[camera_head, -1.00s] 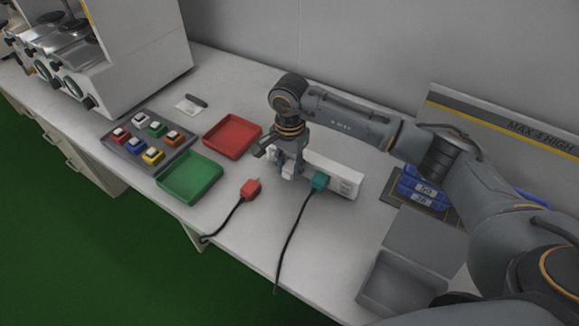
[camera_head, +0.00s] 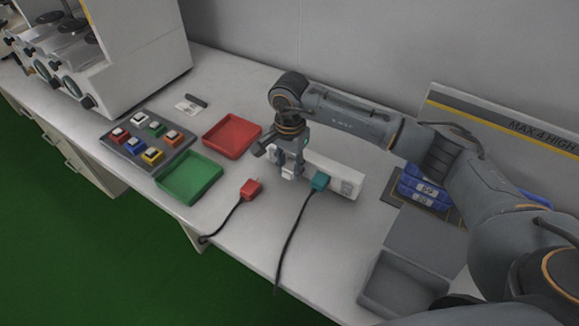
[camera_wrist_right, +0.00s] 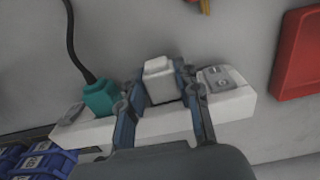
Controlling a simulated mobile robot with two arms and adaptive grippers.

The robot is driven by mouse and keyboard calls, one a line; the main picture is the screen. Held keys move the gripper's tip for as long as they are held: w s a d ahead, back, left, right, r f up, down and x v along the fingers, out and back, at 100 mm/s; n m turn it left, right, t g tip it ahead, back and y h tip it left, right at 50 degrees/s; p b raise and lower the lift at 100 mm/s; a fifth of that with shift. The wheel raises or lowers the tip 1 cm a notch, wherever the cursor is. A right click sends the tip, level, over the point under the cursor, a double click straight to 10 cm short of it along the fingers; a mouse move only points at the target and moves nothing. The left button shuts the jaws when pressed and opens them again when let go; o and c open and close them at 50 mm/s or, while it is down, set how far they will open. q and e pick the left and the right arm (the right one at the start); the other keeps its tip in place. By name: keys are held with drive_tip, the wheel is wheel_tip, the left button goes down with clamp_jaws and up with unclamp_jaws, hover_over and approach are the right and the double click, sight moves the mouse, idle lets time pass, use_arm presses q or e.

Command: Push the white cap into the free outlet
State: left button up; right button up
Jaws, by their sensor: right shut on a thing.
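The white cap (camera_wrist_right: 159,82) sits between the two fingers of my right gripper (camera_wrist_right: 162,92) in the right wrist view. The gripper is shut on it. In the head view, my right gripper (camera_head: 291,168) points down at the white power strip (camera_head: 333,178), and its fingers mostly hide the cap. The strip also shows in the right wrist view (camera_wrist_right: 236,104), with the cap over its middle. I cannot tell how deep the cap sits. A teal plug (camera_wrist_right: 101,98) is in the strip beside the cap; it shows in the head view (camera_head: 319,181) too. My left gripper is not in view.
A red plug (camera_head: 251,188) with a black cord lies in front of the strip. A red tray (camera_head: 232,134) and a green tray (camera_head: 188,178) are to the left. Blue bins (camera_head: 425,190) and a grey bin (camera_head: 403,284) are to the right.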

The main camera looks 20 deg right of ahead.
drive_tip(key=shift+w+d, duration=0.3)
drive_tip(key=shift+d, duration=0.05)
idle(0.5)
drive_tip(key=o, duration=0.9)
wheel_tip(320, 180, up, 12)
drive_tip(key=shift+b, duration=0.3)
